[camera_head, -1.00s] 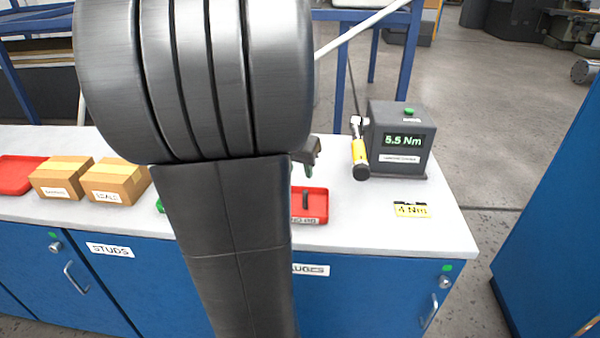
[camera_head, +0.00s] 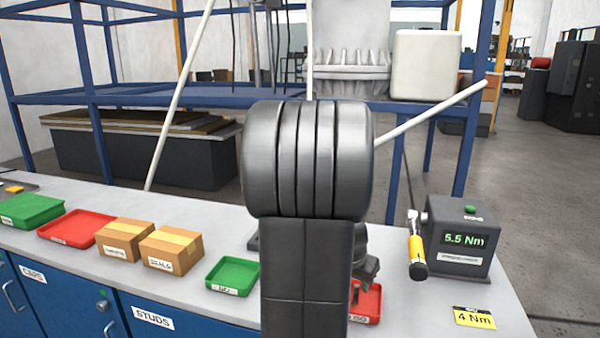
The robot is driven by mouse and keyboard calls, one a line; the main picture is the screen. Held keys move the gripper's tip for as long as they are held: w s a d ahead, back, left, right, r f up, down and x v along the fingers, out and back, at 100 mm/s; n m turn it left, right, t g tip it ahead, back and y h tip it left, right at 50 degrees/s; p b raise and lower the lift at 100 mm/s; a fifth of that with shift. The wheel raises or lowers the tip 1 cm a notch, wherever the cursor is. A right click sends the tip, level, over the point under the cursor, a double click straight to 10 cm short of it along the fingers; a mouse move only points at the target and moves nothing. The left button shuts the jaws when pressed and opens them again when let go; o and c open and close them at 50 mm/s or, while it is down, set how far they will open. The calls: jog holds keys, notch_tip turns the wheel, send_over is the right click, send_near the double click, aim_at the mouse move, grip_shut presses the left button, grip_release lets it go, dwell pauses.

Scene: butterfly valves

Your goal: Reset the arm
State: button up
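My dark grey arm (camera_head: 305,165) stands upright in the middle of the head view and covers part of the bench. Part of my gripper (camera_head: 368,272) shows just right of the arm, above a red tray (camera_head: 372,305). The rest of the gripper is hidden behind the arm. Its fingers are too small and covered to tell whether they are open or shut. A small dark upright piece shows at the red tray, below the gripper; I cannot tell whether they touch.
Right of the arm are a yellow-handled torque wrench (camera_head: 416,250), a tester box (camera_head: 458,240) reading 5.5 Nm and a yellow "4 Nm" card (camera_head: 474,317). Left are a green tray (camera_head: 232,276), cardboard boxes (camera_head: 170,250) and further trays. A blue rack (camera_head: 150,99) stands behind.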

jog(key=b+x, duration=0.1)
jog(key=x, duration=0.2)
jog(key=shift+f, duration=0.3)
jog(key=shift+a+r+p, duration=0.1)
jog(key=shift+r+p, duration=0.3)
jog(key=shift+f, duration=0.2)
